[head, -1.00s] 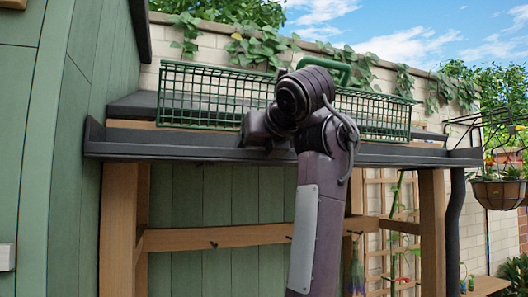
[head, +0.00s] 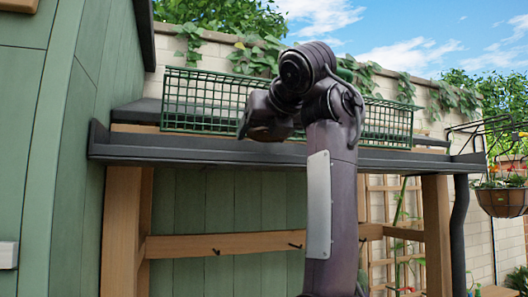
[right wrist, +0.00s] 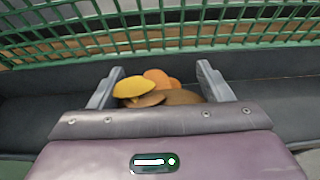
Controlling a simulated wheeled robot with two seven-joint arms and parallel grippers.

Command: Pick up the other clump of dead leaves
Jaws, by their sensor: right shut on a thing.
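A clump of dead leaves (right wrist: 141,89), yellow, orange and brown, lies between the two grey fingers of my right gripper (right wrist: 160,70) in the right wrist view. The right gripper is shut on the clump. In the head view the right gripper (head: 246,128) is in front of the wire basket, just above the front of the dark gutter (head: 220,152). The clump cannot be made out in the head view; my right arm and hand cover part of that area. My left gripper is not in view.
A green wire basket (head: 205,92) stands along the gutter, close behind the right gripper, and its mesh (right wrist: 225,32) crosses the top of the wrist view. Wooden posts (head: 121,235) hold up the gutter. A green shed wall (head: 60,150) is at left; a hanging planter (head: 502,200) is at right.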

